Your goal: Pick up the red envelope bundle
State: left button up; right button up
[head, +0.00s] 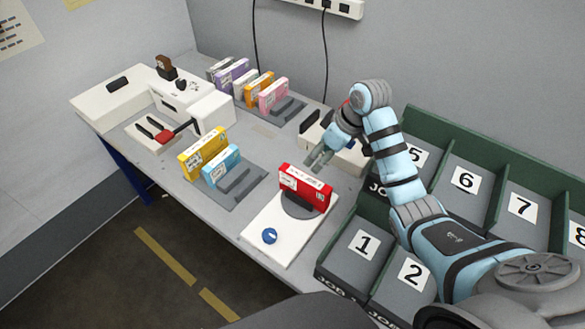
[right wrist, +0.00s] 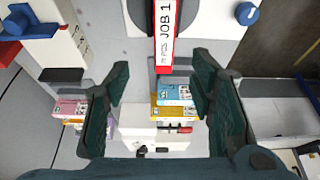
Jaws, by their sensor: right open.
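The red envelope bundle (head: 306,187) stands upright on a round grey disc of a white device with a blue knob (head: 269,236). In the right wrist view the bundle (right wrist: 165,38) reads JOB 1 and shows at the top centre, beyond the fingertips. My right gripper (head: 320,158) is open and empty, behind and a little above the bundle in the head view. Its two fingers (right wrist: 160,85) are spread in the right wrist view, apart from the bundle. My left gripper is not in view.
Yellow (head: 203,152) and blue (head: 221,166) bundles stand in a grey holder to the left. Pink (head: 273,94) and other bundles stand in a rack farther back. A white machine with a red handle (head: 164,136) is at the left. Numbered green-walled bins (head: 365,243) lie at the right.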

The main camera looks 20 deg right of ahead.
aim_at(307, 179)
jog(key=x, duration=0.2)
jog(key=shift+f, duration=0.45)
jog(key=f, duration=0.2)
jog(key=a+f+b, duration=0.1)
jog(key=f, duration=0.1)
jog(key=shift+a+f, duration=0.15)
jog(key=shift+a, duration=0.05)
jog(key=x, duration=0.6)
jog(key=shift+w+d+f+b, duration=0.15)
jog(key=shift+w+f+b, duration=0.1)
jog(key=shift+w+b, duration=0.1)
jog(key=shift+s+r, duration=0.2)
jog(key=shift+c, duration=0.6)
jog(key=c, duration=0.3)
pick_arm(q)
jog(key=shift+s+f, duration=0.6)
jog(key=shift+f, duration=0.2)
pick_arm(e)
grip_shut()
